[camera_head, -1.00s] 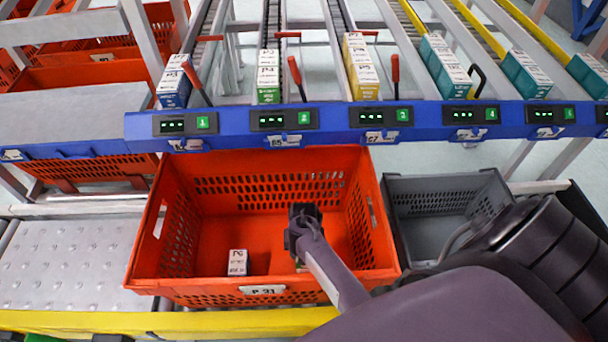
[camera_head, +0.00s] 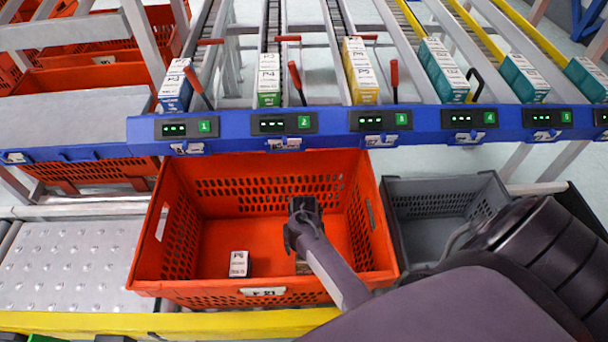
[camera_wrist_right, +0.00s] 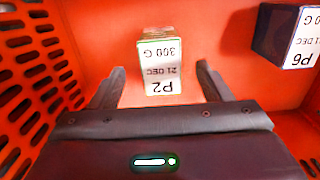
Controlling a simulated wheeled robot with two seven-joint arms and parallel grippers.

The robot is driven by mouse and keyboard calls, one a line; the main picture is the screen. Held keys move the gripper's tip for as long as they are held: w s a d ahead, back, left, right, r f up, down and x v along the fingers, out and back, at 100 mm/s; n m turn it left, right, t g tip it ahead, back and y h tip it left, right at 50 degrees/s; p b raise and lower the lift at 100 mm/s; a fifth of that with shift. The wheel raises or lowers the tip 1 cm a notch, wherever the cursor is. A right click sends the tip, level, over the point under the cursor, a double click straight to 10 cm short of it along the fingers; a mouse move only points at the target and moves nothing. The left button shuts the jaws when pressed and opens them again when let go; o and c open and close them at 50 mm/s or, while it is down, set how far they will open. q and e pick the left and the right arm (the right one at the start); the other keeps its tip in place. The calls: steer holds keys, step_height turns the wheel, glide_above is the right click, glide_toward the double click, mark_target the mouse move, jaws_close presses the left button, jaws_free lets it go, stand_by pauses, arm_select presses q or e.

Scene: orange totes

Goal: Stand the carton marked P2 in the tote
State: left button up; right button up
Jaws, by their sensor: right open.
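The P2 carton (camera_wrist_right: 162,62) is a small pale carton with a white label and a yellowish edge. In the right wrist view it is between the spread fingers of my right gripper (camera_wrist_right: 158,86), with gaps on both sides. It is inside the orange tote (camera_head: 205,292). In the head view my right gripper (camera_head: 303,222) is low inside the tote, and only a sliver of the P2 carton (camera_head: 303,266) shows behind my arm. I cannot tell clearly whether the carton stands upright or lies. My left gripper is not in view.
The P6 carton (camera_head: 239,264), dark-sided with a white label, is in the tote left of my gripper; it also shows in the wrist view (camera_wrist_right: 290,35). A grey tote (camera_head: 440,183) stands at the right. The blue rack rail (camera_head: 340,121) with several cartons runs behind.

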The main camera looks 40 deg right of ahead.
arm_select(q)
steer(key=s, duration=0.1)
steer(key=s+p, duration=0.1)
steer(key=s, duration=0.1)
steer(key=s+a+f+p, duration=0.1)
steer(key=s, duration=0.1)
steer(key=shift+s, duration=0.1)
arm_select(e)
step_height(320, 180, up, 8)
steer(key=shift+w+r, duration=0.15)
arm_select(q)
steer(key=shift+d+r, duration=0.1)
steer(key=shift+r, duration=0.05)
arm_select(e)
steer(key=shift+d+r, duration=0.1)
